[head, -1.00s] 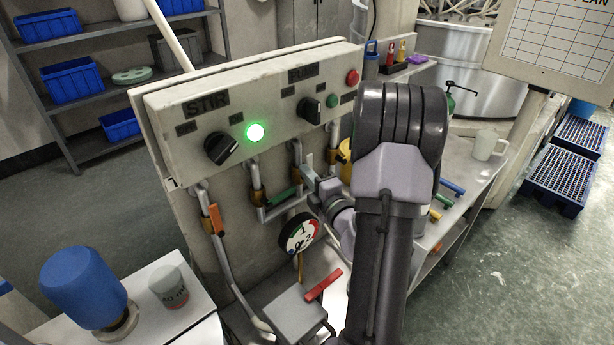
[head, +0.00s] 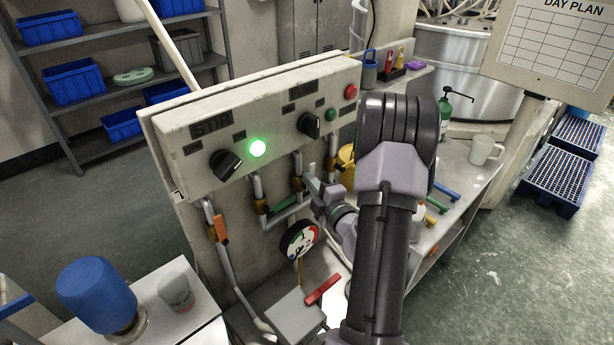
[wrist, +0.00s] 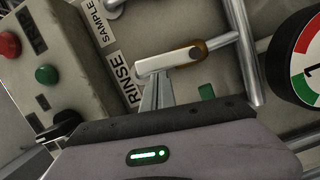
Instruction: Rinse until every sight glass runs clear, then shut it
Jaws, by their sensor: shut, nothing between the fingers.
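My gripper (wrist: 157,95) is shut and empty in the wrist view. Its fingertips are at the pale lever (wrist: 165,62) of a valve beside the RINSE label (wrist: 118,75); I cannot tell whether they touch it. The lever points left from its brass-coloured valve body. In the head view my gripper (head: 313,186) is at the pipes under the control panel, partly hidden by my arm. An orange lever (head: 221,228) and a green lever (head: 284,205) sit on other pipes. I cannot make out any sight glass clearly.
The panel (head: 195,125) has a STIR knob (head: 226,164) and a lit green lamp (head: 257,148). A round gauge (head: 298,239) hangs below. A blue bottle (head: 97,295) and a cup (head: 176,293) stand at left.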

